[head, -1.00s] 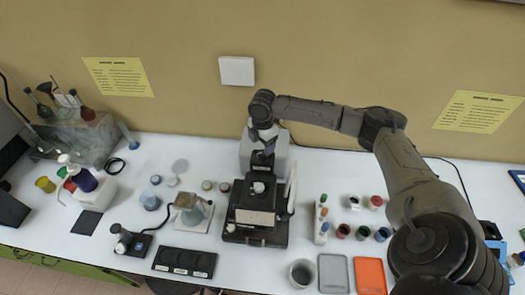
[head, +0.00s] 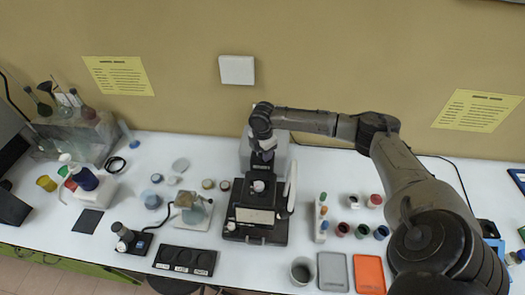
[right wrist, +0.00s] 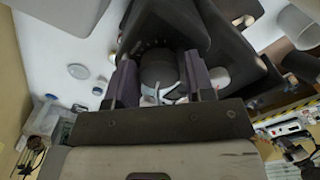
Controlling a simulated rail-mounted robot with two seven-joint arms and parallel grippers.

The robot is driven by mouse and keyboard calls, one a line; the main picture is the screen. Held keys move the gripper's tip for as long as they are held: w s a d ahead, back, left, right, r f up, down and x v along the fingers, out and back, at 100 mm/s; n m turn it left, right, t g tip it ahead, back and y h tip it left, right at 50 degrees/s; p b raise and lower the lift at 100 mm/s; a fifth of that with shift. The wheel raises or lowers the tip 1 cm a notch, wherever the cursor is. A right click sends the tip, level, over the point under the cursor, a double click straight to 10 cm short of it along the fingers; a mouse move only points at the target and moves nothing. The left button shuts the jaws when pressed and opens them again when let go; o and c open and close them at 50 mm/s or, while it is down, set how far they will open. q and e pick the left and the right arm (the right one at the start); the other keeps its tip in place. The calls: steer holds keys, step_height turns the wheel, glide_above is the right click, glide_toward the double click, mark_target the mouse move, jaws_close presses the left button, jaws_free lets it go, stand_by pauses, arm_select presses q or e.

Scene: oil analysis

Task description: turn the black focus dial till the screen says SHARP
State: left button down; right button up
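The black microscope-like instrument (head: 243,237) stands mid-bench, with a pale plate on its front and a light grey housing behind. My right gripper (head: 263,160) points down over its rear part. In the right wrist view a dark round knob, which looks like the black focus dial (right wrist: 158,68), lies between the two fingers of my right gripper (right wrist: 160,72). The fingers are apart, one on each side of the knob; a grip on it does not show. In the head view the dial is hidden or too small to tell. No readable SHARP screen shows. My left gripper is out of view.
Left of the instrument stand a small glass-topped device (head: 193,218) and a black three-well tray (head: 186,261). Right of it are a bottle rack (head: 321,225), small cups, a grey tray (head: 333,272) and an orange tray (head: 369,274). The wall is close behind.

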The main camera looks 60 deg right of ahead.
steer(key=c, duration=0.6)
steer(key=shift+o, duration=0.2)
steer(key=shift+r+p, duration=0.2)
steer(key=shift+p, duration=0.35)
steer(key=m+p, duration=0.5)
steer(key=p, duration=0.1)
steer(key=shift+r, duration=0.1)
steer(key=shift+m+p, duration=1)
steer(key=shift+p, duration=0.15)
steer(key=shift+f+m, duration=0.2)
steer(key=shift+m, duration=0.1)
steer(key=o, duration=0.9)
